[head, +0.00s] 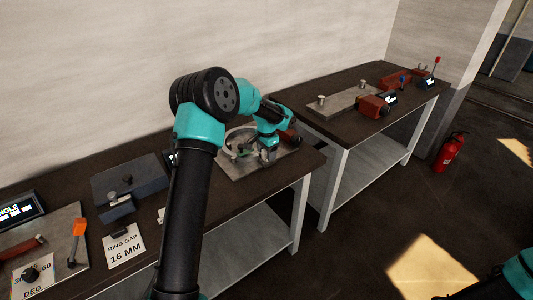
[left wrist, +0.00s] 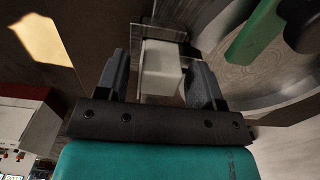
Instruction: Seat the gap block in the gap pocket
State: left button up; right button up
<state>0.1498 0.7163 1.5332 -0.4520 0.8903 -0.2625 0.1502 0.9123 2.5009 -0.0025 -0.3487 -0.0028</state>
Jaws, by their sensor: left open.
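A pale grey block (left wrist: 162,68), which looks like the gap block, sits between the two fingers of my left gripper (left wrist: 158,62) in the left wrist view. The fingers stand open on either side of it. A metal-edged holder (left wrist: 170,33), perhaps the gap pocket, shows right behind and around the block; I cannot tell whether the block is fully down in it. In the head view my left gripper (head: 268,151) is low over the round bending fixture (head: 238,168) on the near bench and hides the block. My right gripper is out of view.
A green lever-like bar (left wrist: 256,32) lies close to the right finger. A dark blue block fixture (head: 130,185) and a "RING GAP 16 MM" card (head: 124,247) stand on the bench at left. A second bench (head: 345,95) carries red tools.

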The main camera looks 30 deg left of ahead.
pick_arm(q)
notch_tip(320, 180, up, 12)
jog(key=shift+f, duration=0.15)
dwell(0.3)
dwell(0.5)
